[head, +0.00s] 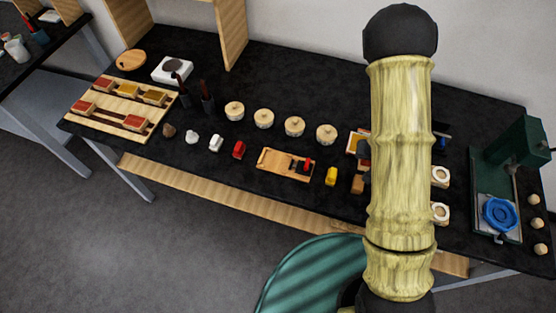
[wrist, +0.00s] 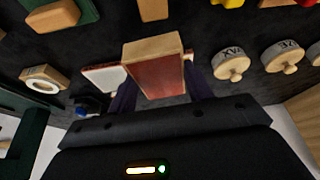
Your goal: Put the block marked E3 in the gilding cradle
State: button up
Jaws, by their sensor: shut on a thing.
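My gripper (wrist: 158,92) is shut on a wooden block with a dark red face (wrist: 153,75), held above the black bench. No E3 mark is readable on it. In the head view my pale arm hides most of the gripper and block. A low wooden holder with a small red part (head: 285,163) lies at the bench's front middle; it may be the gilding cradle, but I cannot be sure. A wooden rack (head: 112,121) at the left holds several red and yellow blocks.
Several round wooden lidded pots (head: 264,118) stand in a row behind the holder. A yellow piece (head: 331,176) and a brown block (head: 357,184) stand to its right. A green press with a blue wheel (head: 500,214) stands at the right end. Small loose pieces line the front left.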

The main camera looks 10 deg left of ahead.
jog(key=shift+w+f+m, duration=0.15)
jog(key=shift+w+m, duration=0.35)
jog(key=shift+w, duration=0.05)
jog(key=w+m, duration=0.1)
jog(key=w+a+m+h+b, duration=0.1)
jog(key=m, duration=0.1)
jog(key=w+m+h, duration=0.1)
jog(key=shift+w+a+m+b, duration=0.3)
jog(key=shift+a+b, duration=0.05)
jog(key=shift+a, duration=0.05)
jog(key=s+a+r+m+g+b, duration=0.1)
jog(key=a+m, duration=0.3)
jog(key=a, duration=0.5)
jog(key=s+a+r+m+g+h+b, duration=0.1)
jog(key=s+a+m+g, duration=0.1)
jog(key=a+m, duration=0.3)
jog(key=s+a+r+m+g+h+b, duration=0.1)
jog(key=s+a+m, duration=0.3)
jog(key=a, duration=1)
jog(key=shift+r+g, duration=0.25)
jog(key=shift+g, duration=0.15)
jog(key=shift+s, duration=0.1)
jog(key=p, duration=0.2)
send_over(275, 160)
jog(key=shift+f, duration=3.15)
